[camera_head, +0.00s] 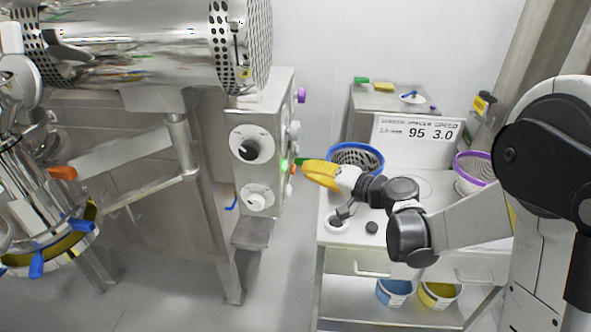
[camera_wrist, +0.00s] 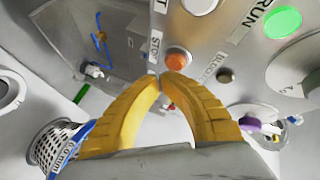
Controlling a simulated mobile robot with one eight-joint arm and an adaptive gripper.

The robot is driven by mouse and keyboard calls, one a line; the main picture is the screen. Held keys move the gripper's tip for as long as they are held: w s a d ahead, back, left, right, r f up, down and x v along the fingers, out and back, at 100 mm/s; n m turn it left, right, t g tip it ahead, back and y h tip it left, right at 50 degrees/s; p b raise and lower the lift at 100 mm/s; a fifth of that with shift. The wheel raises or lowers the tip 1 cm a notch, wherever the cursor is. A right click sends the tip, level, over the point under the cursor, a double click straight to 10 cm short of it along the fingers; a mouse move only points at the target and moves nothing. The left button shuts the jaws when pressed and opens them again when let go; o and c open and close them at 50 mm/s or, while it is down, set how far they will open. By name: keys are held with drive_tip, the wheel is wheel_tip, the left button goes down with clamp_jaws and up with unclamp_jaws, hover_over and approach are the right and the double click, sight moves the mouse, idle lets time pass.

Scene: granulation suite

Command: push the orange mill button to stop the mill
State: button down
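The orange button (camera_wrist: 177,60) is round and sits on the grey panel beside a STOP label in the wrist view. In the head view, a small patch of orange (camera_head: 292,170) shows on the right side of the control box (camera_head: 262,120). A lit green button (camera_wrist: 283,22) with a RUN label is up and to the right of it in the wrist view. My gripper (camera_head: 306,168) has yellow fingers, with their tips together and nothing between them. Its tips (camera_wrist: 159,77) are just below the orange button in the wrist view; I cannot tell whether they touch it.
A dark button (camera_wrist: 225,75) is right of the orange one. A blue-rimmed basket (camera_head: 357,150) stands on the white cart (camera_head: 340,257) behind my gripper, with a purple-rimmed basket (camera_head: 474,185) farther right. The steel machine (camera_head: 140,50) fills the left. Floor (camera_head: 280,290) shows between machine and cart.

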drive_tip(key=shift+a, duration=0.9)
idle(0.6)
drive_tip(key=shift+d, duration=0.1)
drive_tip(key=shift+d+b, duration=0.3)
drive_tip(key=shift+d, duration=0.5)
drive_tip(key=d, duration=0.5)
drive_tip(key=shift+s, duration=0.1)
idle(0.7)
